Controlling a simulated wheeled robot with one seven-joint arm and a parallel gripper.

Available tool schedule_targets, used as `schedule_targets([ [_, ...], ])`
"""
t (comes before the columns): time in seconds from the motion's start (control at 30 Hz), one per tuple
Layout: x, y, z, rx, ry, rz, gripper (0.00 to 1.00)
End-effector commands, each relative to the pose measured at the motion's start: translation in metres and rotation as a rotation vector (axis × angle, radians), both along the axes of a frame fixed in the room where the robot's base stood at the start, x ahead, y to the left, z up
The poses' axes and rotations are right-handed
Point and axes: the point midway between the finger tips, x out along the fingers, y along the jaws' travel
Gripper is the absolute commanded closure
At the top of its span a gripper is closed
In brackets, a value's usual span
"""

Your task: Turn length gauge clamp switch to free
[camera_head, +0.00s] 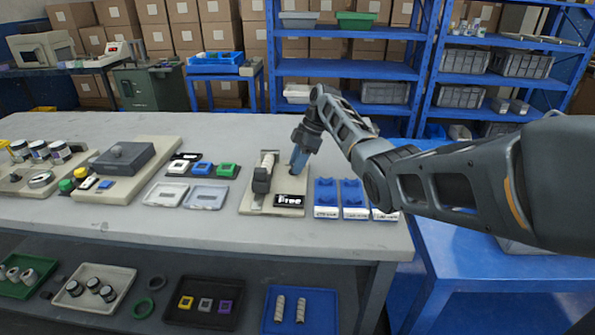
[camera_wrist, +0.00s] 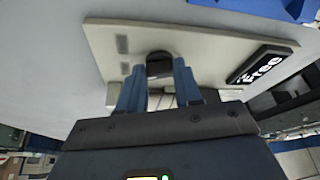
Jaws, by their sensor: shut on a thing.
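The length gauge (camera_head: 262,182), a pale upright bar with a dark block, stands on a beige base board (camera_head: 246,205). A black sign on the board reads "Free" in white (camera_head: 290,200); it also shows in the wrist view (camera_wrist: 264,64). My gripper (camera_head: 295,168) points down at the board, right of the gauge. In the wrist view its blue fingers (camera_wrist: 158,80) are shut on the dark clamp switch (camera_wrist: 159,62), one on each side. The lower part of the switch is hidden by the fingers.
Blue labelled holders (camera_head: 326,196) stand just right of the board. Left are white, blue and green blocks (camera_head: 203,168) and shallow trays (camera_head: 207,196). Bare tabletop (camera_head: 200,228) lies in front. Filled trays sit on the lower shelf.

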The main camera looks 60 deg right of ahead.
Motion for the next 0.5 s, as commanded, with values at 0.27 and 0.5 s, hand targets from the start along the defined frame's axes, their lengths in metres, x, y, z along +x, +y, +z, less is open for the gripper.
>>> schedule_targets([
  [0.27,0.0017,-0.0015,-0.0025,-0.001,0.001,0.149,0.96],
  [0.5,0.0018,-0.0018,-0.0009,0.000,0.001,0.205,0.96],
])
